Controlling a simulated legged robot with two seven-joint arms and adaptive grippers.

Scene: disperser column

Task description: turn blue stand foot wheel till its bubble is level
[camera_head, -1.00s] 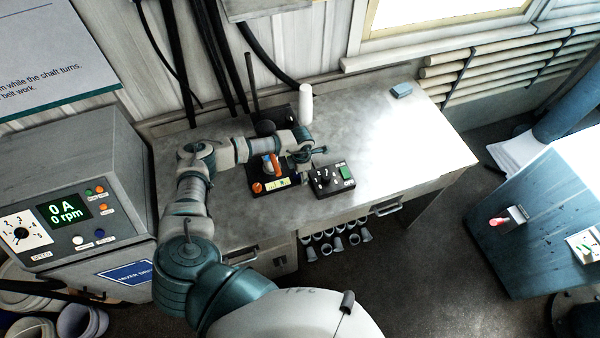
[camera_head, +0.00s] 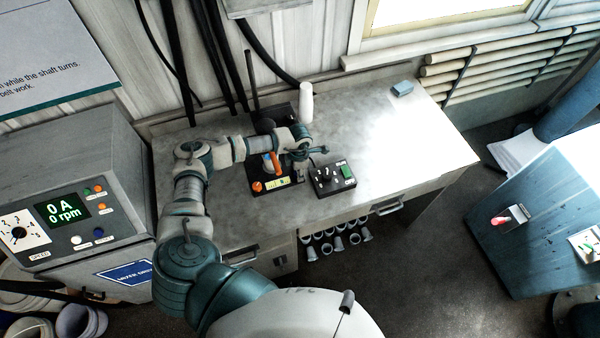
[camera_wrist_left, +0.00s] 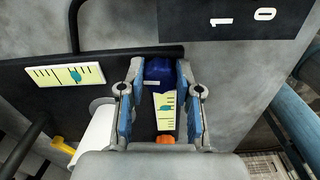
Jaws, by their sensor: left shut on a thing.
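My left gripper (camera_wrist_left: 160,72) is shut on the blue foot wheel (camera_wrist_left: 159,70), with a finger on each side of it. In the head view the left gripper (camera_head: 300,163) is over the right end of the dark stand base (camera_head: 262,193) and hides the blue wheel. A pale level card (camera_wrist_left: 165,120) with a teal bubble mark lies between the fingers. A second card (camera_wrist_left: 45,76) at upper left has its teal mark right of the middle. An orange foot wheel (camera_head: 257,187) is on the base's left; its edge shows at the wrist view's bottom. My right gripper is not in view.
A black switch box (camera_head: 322,188) with a green part stands just right of the stand. A white cylinder (camera_head: 306,103) and a dark upright rod (camera_head: 251,83) stand behind.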

